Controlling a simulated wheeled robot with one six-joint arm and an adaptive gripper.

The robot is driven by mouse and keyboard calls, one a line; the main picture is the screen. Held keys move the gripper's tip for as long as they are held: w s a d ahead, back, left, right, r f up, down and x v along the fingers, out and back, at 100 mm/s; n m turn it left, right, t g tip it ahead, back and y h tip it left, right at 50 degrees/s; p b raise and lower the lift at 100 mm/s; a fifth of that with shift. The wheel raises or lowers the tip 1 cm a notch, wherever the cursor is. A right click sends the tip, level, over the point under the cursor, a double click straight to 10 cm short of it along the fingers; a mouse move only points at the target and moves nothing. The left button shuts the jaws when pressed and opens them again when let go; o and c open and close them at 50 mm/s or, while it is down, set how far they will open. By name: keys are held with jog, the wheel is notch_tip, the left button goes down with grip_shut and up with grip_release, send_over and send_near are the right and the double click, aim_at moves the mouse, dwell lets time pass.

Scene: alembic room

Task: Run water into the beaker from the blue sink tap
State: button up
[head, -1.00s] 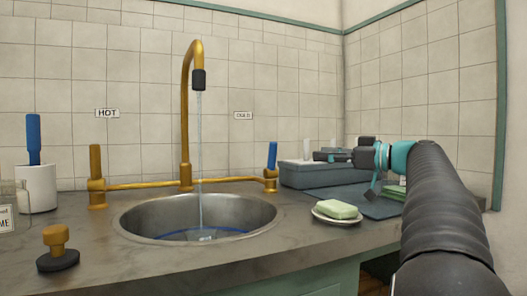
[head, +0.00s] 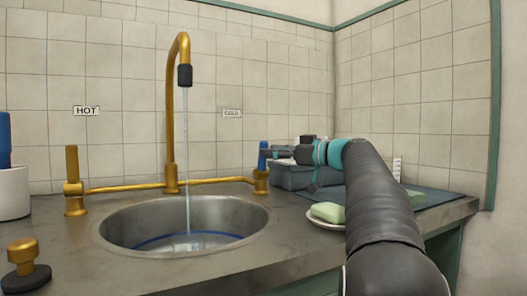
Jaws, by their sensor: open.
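The blue-handled sink tap (head: 262,157) stands at the right end of the brass pipe, under the COLD label. A thin stream of water (head: 187,150) runs from the black-tipped brass spout (head: 185,76) into the round steel sink (head: 125,240). My gripper (head: 270,153) is open, small in view, and appears beside the blue handle; I cannot tell whether it touches it.
A brass tap (head: 72,165) stands left under the HOT label. Green soap on a dish (head: 328,213) lies right of the sink, partly behind my arm. A grey box (head: 290,176) stands behind my gripper. A brass knob (head: 22,252) is at front left.

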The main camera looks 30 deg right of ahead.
aim_at(263, 171)
jog(key=shift+x, duration=1.65)
grip_shut()
